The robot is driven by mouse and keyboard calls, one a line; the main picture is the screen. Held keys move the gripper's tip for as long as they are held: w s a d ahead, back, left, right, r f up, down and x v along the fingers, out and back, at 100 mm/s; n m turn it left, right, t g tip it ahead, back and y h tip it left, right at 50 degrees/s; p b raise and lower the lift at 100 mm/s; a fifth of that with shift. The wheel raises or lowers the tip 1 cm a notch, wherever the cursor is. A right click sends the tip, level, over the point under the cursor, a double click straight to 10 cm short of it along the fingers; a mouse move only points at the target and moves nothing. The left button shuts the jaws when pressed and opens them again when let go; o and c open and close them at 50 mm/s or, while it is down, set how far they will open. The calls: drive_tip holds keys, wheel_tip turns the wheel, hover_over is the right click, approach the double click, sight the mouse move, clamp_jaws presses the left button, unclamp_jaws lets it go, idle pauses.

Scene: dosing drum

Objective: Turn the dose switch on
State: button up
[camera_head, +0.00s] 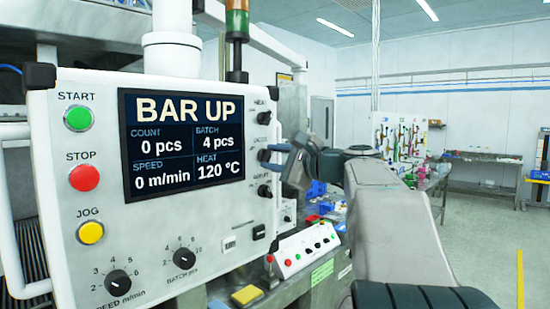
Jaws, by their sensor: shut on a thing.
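A white control panel (110,170) fills the left of the view. A column of small black rotary switches runs down its right side. The dose switch (264,155) appears to be the middle one; its small label is hard to read. My gripper (272,152) reaches in from the right and is shut on this switch. The fingers cover much of the knob, so its turned position cannot be told. The panel's screen (185,140) reads BAR UP, count 0 pcs, batch 4 pcs, speed 0 m/min and heat 120 °C.
Another switch sits above (262,118) and one below (265,191), close to my fingers. Green start (78,118), red stop (84,178) and yellow jog (90,232) buttons are on the left. A lower button box (306,248) stands below. Open floor (480,240) lies right.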

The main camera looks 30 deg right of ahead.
drive_tip(key=o, duration=1)
drive_tip(key=shift+c, duration=0.2)
drive_tip(key=shift+s, duration=0.1)
drive_tip(key=b+v, duration=0.3)
drive_tip(key=v, duration=1)
drive_tip(key=shift+s+d, duration=0.15)
drive_tip(key=shift+s, duration=0.15)
